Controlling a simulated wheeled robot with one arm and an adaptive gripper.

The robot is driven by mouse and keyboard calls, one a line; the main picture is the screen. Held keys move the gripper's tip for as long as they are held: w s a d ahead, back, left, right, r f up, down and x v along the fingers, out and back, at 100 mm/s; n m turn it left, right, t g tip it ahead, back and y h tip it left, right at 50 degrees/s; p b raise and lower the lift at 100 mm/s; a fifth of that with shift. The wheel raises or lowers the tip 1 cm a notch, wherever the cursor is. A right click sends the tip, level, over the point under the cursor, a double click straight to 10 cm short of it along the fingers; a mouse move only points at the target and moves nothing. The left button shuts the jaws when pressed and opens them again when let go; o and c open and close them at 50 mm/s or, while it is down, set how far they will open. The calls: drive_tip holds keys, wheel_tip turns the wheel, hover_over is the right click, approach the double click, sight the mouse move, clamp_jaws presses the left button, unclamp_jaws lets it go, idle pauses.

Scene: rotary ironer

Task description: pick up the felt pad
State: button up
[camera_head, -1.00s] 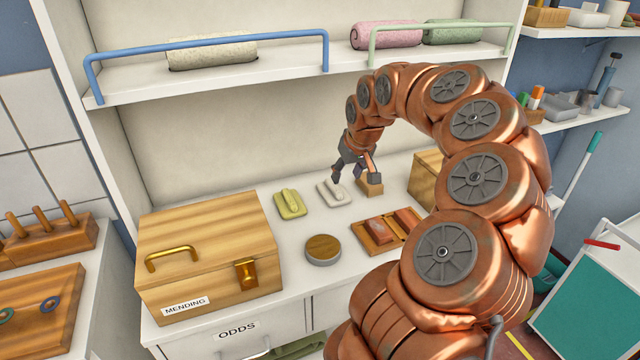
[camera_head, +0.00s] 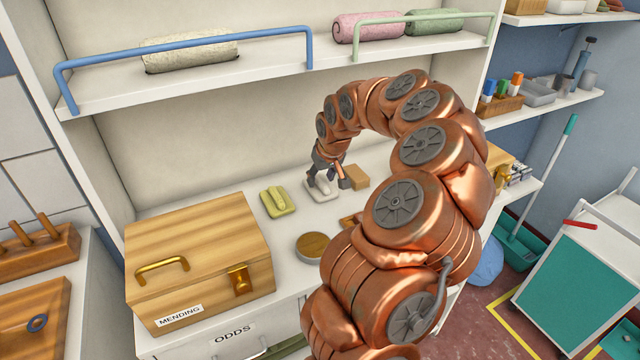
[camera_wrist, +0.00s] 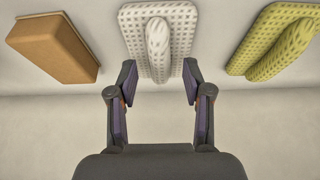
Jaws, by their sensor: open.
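Two similar pads with a raised grip lie on the white counter, one white and one yellow-green; I cannot tell by material which is felt. The white pad (camera_head: 321,190) is under my gripper (camera_head: 328,178). In the wrist view the white pad (camera_wrist: 158,40) lies ahead, its ridge lined up between the fingers of my gripper (camera_wrist: 160,80). The fingers are open, one on each side of its near end, holding nothing. I cannot tell how high they are above it. The yellow-green pad (camera_head: 277,201) lies left of it, at right in the wrist view (camera_wrist: 276,42).
A brown block (camera_head: 357,177) lies close on the white pad's right. A round brown-topped tin (camera_head: 312,246) stands nearer. A wooden MENDING box (camera_head: 200,262) stands left. A shelf with a blue rail (camera_head: 190,45) runs above. My arm hides much of the counter's right.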

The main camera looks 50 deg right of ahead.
drive_tip(key=shift+w+f, duration=0.2)
drive_tip(key=shift+f, duration=0.2)
clamp_jaws()
